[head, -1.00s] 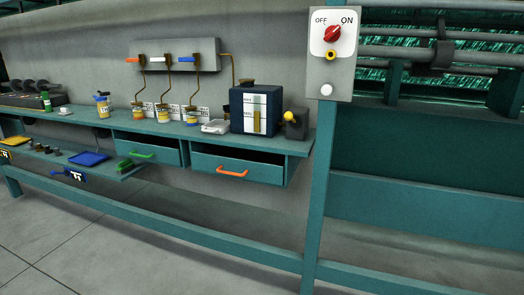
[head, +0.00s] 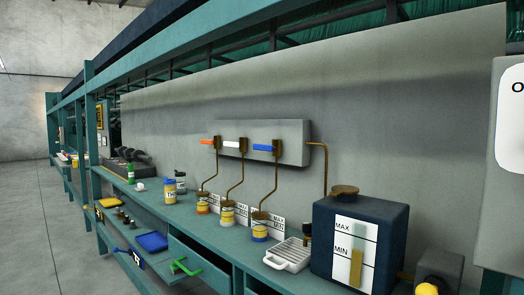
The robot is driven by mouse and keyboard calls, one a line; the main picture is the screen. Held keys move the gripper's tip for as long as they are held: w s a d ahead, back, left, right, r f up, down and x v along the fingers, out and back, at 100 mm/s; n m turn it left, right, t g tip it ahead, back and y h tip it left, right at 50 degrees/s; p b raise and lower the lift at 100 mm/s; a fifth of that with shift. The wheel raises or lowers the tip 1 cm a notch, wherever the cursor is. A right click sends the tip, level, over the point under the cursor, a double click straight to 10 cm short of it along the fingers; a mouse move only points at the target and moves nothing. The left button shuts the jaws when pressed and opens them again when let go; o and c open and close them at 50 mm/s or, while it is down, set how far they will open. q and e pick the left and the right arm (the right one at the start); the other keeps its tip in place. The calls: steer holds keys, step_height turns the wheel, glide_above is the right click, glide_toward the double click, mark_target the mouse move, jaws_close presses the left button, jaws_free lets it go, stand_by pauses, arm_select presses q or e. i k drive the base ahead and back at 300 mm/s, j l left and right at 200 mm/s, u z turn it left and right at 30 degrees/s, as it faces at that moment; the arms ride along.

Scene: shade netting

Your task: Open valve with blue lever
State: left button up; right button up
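The valve with the blue lever (head: 264,148) is the rightmost of three valves on a grey panel (head: 292,140) fixed to the back wall. Its lever points left, roughly level. A white lever (head: 232,144) and an orange lever (head: 207,141) sit to its left, also pointing left. A brown pipe runs down from the blue-lever valve to a jar with a blue base (head: 260,228) on the shelf. Neither of my grippers shows in the head view.
A dark blue tank (head: 385,240) with MAX and MIN marks stands at the right of the shelf. A white tray (head: 288,257) lies beside it. Open floor (head: 25,220) lies at the left.

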mark_target(255, 146)
steer(key=i+j+z, duration=0.1)
steer(key=i+j, duration=0.35)
steer(key=i+j+z, duration=0.1)
steer(key=i+j, duration=0.3)
steer(key=j, duration=0.15)
